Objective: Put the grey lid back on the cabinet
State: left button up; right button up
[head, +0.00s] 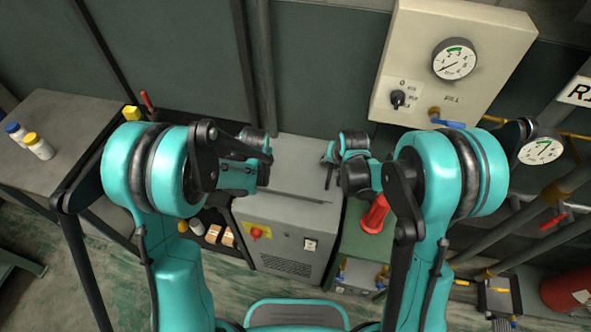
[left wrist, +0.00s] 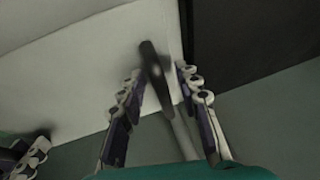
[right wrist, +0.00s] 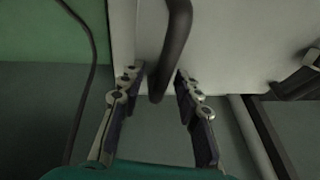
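The grey lid (head: 305,165) shows as a flat pale plate at the top of the grey cabinet (head: 285,240), between my arms. I cannot tell whether it is fully seated. My left gripper (head: 265,165) is at the lid's left side. In the left wrist view, its open fingers (left wrist: 158,82) stand on either side of a dark handle (left wrist: 153,65), with gaps visible. My right gripper (head: 328,166) is at the lid's right side. In the right wrist view, its open fingers (right wrist: 157,83) stand around another dark handle (right wrist: 176,40), apart from it.
A side table (head: 60,130) with two small bottles stands at the left. A gauge panel (head: 450,60) is behind on the right. Pipes and a red cylinder (head: 570,290) are at the far right.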

pick_arm(q)
jog(key=v, duration=1.2)
pick_arm(e)
jog(key=v, duration=1.2)
